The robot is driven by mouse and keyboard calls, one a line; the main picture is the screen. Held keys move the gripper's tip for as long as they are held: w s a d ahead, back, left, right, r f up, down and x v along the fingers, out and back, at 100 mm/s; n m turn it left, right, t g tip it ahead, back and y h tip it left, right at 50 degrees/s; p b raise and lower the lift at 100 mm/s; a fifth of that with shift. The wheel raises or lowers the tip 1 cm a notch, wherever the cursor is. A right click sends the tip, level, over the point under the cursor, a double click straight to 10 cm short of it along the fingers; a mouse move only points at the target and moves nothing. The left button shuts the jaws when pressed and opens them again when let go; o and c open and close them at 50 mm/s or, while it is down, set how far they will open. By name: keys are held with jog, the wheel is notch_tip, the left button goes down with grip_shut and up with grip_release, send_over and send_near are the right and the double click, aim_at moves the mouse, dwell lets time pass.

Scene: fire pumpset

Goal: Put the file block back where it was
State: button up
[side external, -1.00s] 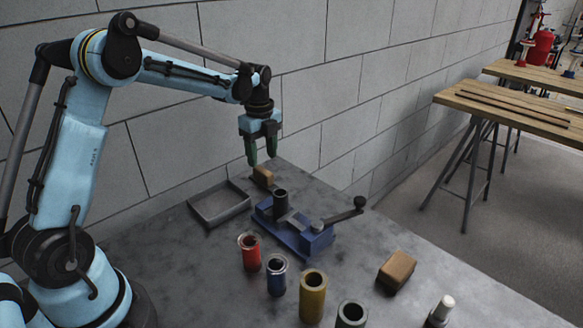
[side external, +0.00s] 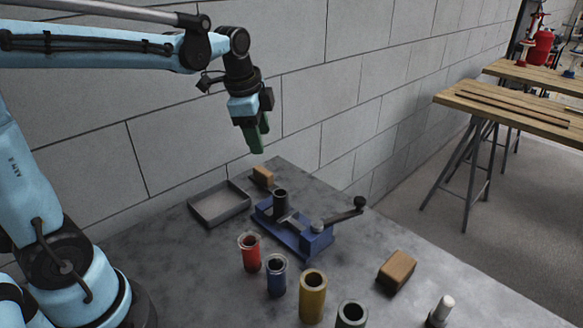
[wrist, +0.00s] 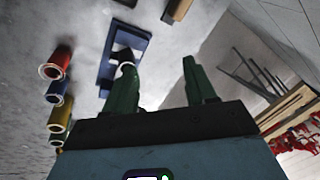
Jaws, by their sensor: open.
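Two brown blocks lie on the grey bench, and I cannot tell by looks alone which is the file block. One small brown block (side external: 263,177) lies at the far end between the tray and the wall; it also shows at the top edge of the wrist view (wrist: 177,9). The other, larger brown block (side external: 396,270) lies at the front right. My gripper (side external: 257,149) hangs in the air above the far block, clear of it. In the wrist view its two green fingers (wrist: 160,68) are spread with nothing between them.
A blue vise (side external: 290,230) holding a dark tube stands mid-bench, its lever reaching right. A grey tray (side external: 220,205) lies left of it. Red (side external: 250,253), blue (side external: 276,277), yellow (side external: 312,297) and grey (side external: 351,315) tubes stand in front. A block wall runs behind.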

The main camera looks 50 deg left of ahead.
jog(key=s+d+f+n+t, duration=0.3)
jog(key=s+d+n, duration=0.4)
jog(key=s+n, duration=0.3)
jog(key=shift+s+f+t+h, duration=0.15)
jog(key=shift+f+t+h, duration=0.15)
jog(key=shift+t, duration=0.3)
